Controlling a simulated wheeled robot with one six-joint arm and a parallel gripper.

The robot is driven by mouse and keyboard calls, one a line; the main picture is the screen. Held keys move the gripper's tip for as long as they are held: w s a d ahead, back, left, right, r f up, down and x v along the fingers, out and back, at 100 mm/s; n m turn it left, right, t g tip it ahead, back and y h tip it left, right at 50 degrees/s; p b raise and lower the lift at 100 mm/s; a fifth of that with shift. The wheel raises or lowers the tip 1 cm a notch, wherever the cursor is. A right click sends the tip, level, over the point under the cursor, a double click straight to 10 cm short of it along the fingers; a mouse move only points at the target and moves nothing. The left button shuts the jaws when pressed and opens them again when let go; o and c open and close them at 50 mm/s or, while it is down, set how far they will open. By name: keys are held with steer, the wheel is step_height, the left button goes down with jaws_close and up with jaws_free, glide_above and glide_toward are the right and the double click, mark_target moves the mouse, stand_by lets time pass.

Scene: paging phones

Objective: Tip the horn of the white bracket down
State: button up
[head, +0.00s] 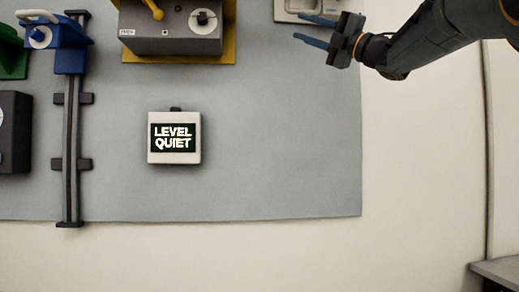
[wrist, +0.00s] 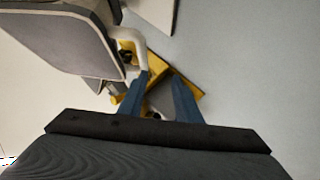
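My gripper (head: 315,30) is at the top right of the head view, with its two blue fingers apart and nothing visible between them. The fingers also show in the wrist view (wrist: 160,80). A pale plate (head: 297,9), probably part of the white bracket, is cut off by the top edge just left of the gripper. In the wrist view, a large grey shape with a pale rim (wrist: 65,28), probably the horn, fills the upper left. A white curved piece (wrist: 133,42) beside it ends near the left fingertip; I cannot tell whether they touch.
A grey box on a yellow board (head: 180,46) hangs left of the gripper. A sign reading LEVEL QUIET (head: 174,138) is below it. A blue unit (head: 70,55) sits on a dark vertical rail (head: 71,150) at left. The grey panel (head: 285,150) is bare below my gripper.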

steer(key=w+d+f+m+t+h, duration=0.1)
steer(key=w+f+m+t+h, duration=0.1)
steer(key=f+m+h, duration=0.3)
steer(key=w+d+f+m+t+h, duration=0.1)
steer(key=w+f+m+h, duration=0.3)
steer(key=f+m, duration=0.4)
steer(key=w+d+f+m+t+h, duration=0.1)
steer(key=w+f+m+t+h, duration=0.1)
steer(key=f+m+h, duration=0.4)
steer(key=shift+w+d+f+m+t+p, duration=0.3)
steer(key=shift+w+f+m+t, duration=0.15)
steer(key=shift+m+t, duration=0.15)
steer(key=s+a+f+m+g+h, duration=0.15)
steer(key=s+f+m+g, duration=0.5)
steer(key=f, duration=1.15)
steer(key=s+f+m+g+h, duration=0.35)
steer(key=s+f, duration=0.55)
steer(key=f, duration=0.9)
steer(key=s+a+f+m+g+p, duration=0.1)
steer(key=s+f+g, duration=0.55)
steer(key=s, duration=0.65)
steer(key=s+a+f+m+g+p, duration=0.15)
steer(key=s+f+g, duration=0.25)
steer(key=s+f, duration=0.75)
steer(key=s+d+r+m+p, duration=0.1)
steer(key=s+d+r+p, duration=0.1)
steer(key=d+r+p, duration=0.5)
steer(key=shift+r+m+t+p, duration=0.35)
steer(key=shift+r+p, duration=0.75)
steer(key=shift+p, duration=1.6)
